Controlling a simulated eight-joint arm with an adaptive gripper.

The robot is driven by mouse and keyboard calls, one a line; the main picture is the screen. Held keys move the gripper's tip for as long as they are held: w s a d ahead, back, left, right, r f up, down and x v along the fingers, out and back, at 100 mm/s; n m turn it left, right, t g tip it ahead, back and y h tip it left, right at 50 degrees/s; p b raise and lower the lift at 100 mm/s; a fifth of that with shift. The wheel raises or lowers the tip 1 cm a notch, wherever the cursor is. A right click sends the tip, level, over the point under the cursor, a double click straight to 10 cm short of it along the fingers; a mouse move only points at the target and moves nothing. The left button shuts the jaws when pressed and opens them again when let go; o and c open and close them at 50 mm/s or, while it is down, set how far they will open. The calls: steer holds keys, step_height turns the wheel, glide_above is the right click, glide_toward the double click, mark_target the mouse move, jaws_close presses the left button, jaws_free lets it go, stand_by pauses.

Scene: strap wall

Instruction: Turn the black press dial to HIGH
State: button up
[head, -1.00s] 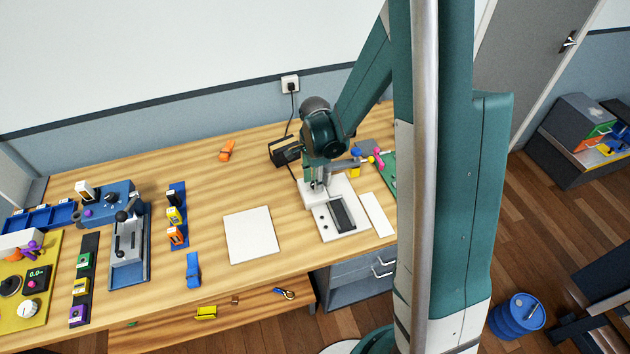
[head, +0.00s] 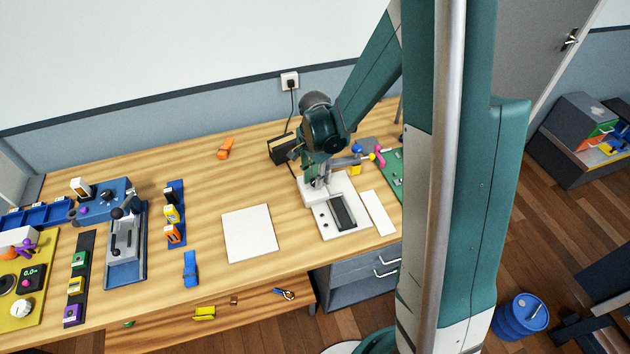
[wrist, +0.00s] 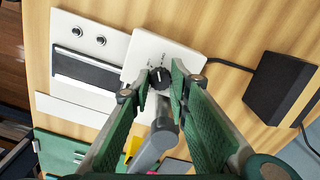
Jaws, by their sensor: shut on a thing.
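The black press dial (wrist: 160,77) sits on the white press unit (wrist: 182,56) in the wrist view. A short white mark shows on its face. The lettering around it is too small to read, so I cannot tell which setting it points to. My gripper (wrist: 159,78) is shut on the dial, one green finger on each side. In the head view my gripper (head: 319,184) is down at the back part of the white press unit (head: 321,222). There it hides the dial.
A black box (head: 284,149) with a cable stands behind the press, also at right in the wrist view (wrist: 280,95). A white strip (head: 378,212) lies right of the press, a white square (head: 249,233) to its left. Bare wood lies between them.

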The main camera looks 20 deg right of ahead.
steer(key=n+b, duration=0.3)
steer(key=n, duration=0.3)
steer(key=shift+f, duration=0.1)
steer(key=n+b, duration=0.1)
steer(key=n, duration=0.3)
steer(key=shift+b, duration=0.35)
steer(key=shift+n+b, duration=0.45)
steer(key=shift+n, duration=1.25)
steer(key=o, duration=0.9)
steer(key=shift+r, duration=0.25)
step_height(320, 180, up, 12)
steer(key=shift+f, duration=0.15)
